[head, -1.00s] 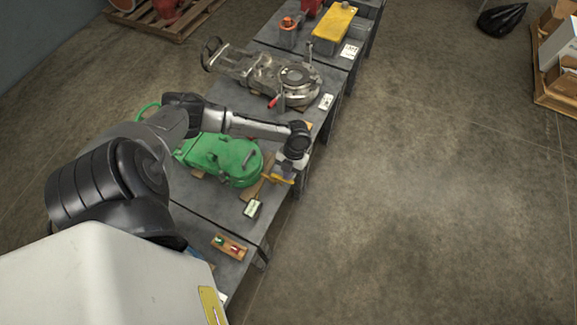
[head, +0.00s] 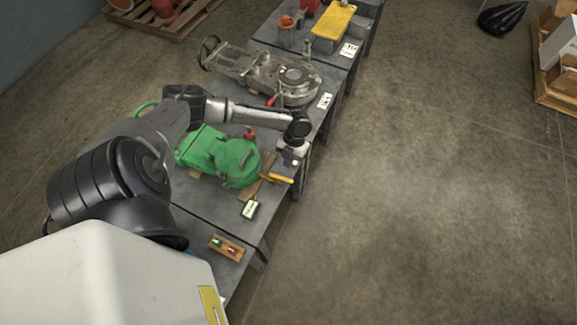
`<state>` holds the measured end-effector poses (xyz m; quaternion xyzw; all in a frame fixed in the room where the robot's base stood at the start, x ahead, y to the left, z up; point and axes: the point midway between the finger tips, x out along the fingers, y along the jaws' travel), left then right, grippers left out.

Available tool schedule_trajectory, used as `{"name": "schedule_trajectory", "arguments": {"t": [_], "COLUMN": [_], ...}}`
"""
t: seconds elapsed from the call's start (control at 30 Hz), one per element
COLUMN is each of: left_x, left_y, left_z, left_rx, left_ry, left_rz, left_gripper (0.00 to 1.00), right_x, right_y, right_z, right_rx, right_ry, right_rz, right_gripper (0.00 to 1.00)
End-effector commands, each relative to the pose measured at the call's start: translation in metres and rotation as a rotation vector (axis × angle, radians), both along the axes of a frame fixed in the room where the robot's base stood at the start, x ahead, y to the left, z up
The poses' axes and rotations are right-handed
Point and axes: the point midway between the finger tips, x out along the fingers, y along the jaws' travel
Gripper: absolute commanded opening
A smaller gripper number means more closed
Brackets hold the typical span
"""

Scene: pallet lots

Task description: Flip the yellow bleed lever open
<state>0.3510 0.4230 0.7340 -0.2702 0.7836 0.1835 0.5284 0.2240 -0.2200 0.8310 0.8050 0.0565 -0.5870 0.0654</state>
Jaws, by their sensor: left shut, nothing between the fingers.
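The yellow lever (head: 281,178) sticks out to the right from the right end of the green valve body (head: 236,160), over the table edge. Its inner end meets a brown wooden piece beside the green body. My left gripper (head: 289,161) hangs just above the lever, shut and empty, with a small visible gap to it. The fingers are small and dark here. My right gripper is not in view.
A grey metal valve with a red handle (head: 271,100) lies further back on the bench (head: 200,203). Open floor lies right.

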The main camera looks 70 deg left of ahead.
Motion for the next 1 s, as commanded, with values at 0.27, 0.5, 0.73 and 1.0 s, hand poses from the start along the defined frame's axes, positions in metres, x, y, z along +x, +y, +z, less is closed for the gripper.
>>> {"name": "schedule_trajectory", "arguments": {"t": [0.27,0.5,0.73,1.0], "left_x": [0.015,0.024,0.035,0.044], "left_y": [0.017,0.025,0.025,0.016], "left_z": [0.051,0.081,0.086,0.088], "left_rx": [0.001,0.0,0.001,-0.001], "left_ry": [-0.003,-0.002,-0.007,-0.002], "left_rz": [0.001,0.002,0.047,0.136], "left_gripper": [0.0,0.0,0.0,0.0], "right_x": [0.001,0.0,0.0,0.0], "right_y": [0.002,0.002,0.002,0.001], "right_z": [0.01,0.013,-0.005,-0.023], "right_rx": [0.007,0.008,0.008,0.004], "right_ry": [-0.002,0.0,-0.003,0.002], "right_rz": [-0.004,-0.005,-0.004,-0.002], "right_gripper": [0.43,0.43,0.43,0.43]}}
